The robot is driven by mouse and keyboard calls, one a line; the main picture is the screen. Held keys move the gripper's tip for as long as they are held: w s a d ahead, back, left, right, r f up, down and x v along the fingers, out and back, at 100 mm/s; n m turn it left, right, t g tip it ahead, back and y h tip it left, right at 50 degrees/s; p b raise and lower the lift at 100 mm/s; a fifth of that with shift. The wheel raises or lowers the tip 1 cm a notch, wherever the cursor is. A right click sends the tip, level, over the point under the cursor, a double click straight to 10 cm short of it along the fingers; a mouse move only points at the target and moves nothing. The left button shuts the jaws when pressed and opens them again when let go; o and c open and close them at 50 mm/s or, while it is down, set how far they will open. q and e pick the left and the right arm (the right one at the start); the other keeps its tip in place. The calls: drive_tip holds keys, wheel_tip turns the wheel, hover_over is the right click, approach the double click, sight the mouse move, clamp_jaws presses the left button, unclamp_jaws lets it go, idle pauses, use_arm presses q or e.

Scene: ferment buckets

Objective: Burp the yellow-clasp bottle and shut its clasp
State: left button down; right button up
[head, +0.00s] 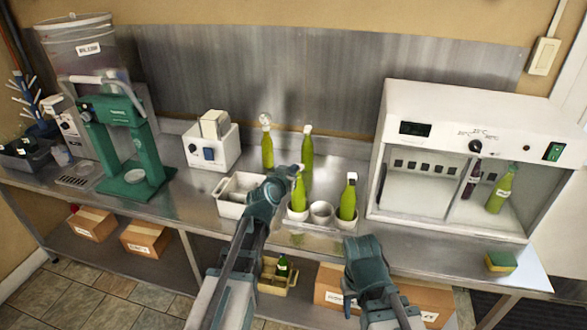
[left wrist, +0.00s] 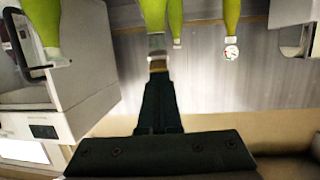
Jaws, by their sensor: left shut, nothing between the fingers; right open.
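A green bottle (head: 298,193) stands upright in the left cup of a low rack. My left gripper (head: 294,171) is shut and empty at the top of this bottle and partly hides it. In the left wrist view my left gripper (left wrist: 157,68) is just at the neck of the bottle (left wrist: 154,12), where a small brownish part shows; whether they touch I cannot tell. The clasp colour is not clear. Another green bottle (head: 347,203) with a dark and white top stands in the right cup. My right gripper (head: 363,244) is open and empty in front of the counter.
A bottle with a round gauge (head: 267,150) and a white-topped bottle (head: 307,153) stand behind. The middle cup (head: 321,211) looks empty. A white tray (head: 227,207) lies left of the rack. A white cabinet (head: 445,222) with bottles stands right, a sponge (head: 501,262) in front.

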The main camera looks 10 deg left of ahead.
use_arm(q)
drive_tip(key=shift+s+f+b, duration=0.25)
drive_tip(key=shift+f+b, duration=0.25)
drive_tip(key=shift+f, duration=0.1)
drive_tip(key=shift+s+f+b, duration=0.25)
drive_tip(key=shift+f+b, duration=0.2)
drive_tip(key=shift+f, duration=0.1)
use_arm(e)
wheel_tip(320, 180, down, 2)
drive_tip(key=shift+s+f, duration=0.1)
drive_tip(key=shift+f, duration=0.05)
use_arm(q)
drive_tip(key=shift+f, duration=0.15)
use_arm(e)
drive_tip(key=shift+f, duration=0.1)
